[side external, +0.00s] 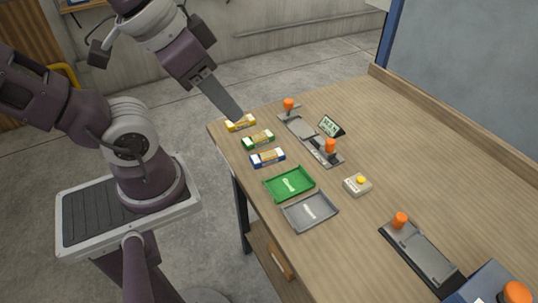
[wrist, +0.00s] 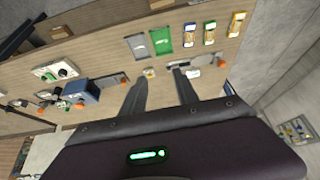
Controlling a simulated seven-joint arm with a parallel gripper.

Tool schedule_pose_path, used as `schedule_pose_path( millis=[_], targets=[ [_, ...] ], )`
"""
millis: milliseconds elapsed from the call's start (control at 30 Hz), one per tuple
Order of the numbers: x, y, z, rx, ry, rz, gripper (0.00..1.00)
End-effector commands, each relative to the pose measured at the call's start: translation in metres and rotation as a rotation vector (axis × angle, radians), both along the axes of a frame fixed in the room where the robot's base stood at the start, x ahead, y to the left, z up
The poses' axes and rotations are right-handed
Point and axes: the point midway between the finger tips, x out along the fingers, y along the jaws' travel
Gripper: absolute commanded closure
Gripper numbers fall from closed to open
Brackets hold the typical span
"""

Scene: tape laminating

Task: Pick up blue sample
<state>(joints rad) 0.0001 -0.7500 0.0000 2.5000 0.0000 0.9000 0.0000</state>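The blue sample (side external: 267,158) is a small blue and white block with a yellowish top. It lies on the wooden table near the left edge, between the green sample (side external: 258,139) and the green tray. In the wrist view the blue sample (wrist: 188,35) lies beyond the fingertips, up and to the right. My gripper (side external: 236,115) is in the air above the far left corner of the table, near the yellow sample (side external: 240,123) in the picture. In the wrist view my gripper (wrist: 160,75) has its fingers apart with nothing between them.
A green tray (side external: 290,184) and a grey tray (side external: 311,212) lie in front of the samples. Fixtures with orange knobs (side external: 330,146) stand to the right, beside a small display (side external: 331,125). A box with a yellow button (side external: 358,184) sits mid-table.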

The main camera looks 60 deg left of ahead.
Motion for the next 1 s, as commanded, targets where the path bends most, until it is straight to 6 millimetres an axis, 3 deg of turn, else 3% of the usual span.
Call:
schedule_pose_path(
  millis=[267,400,733,867,1000],
  targets=[
    [0.0,0.0,0.0,0.0,0.0,0.0,0.64],
    [0.0,0.0,0.0,0.0,0.0,0.0,0.38],
    [0.005,0.002,-0.001,0.008,0.014,0.003,0.38],
    [0.046,0.018,-0.017,0.06,0.119,0.012,0.38],
    [0.108,0.052,-0.066,0.099,0.278,-0.009,0.38]
  ],
)
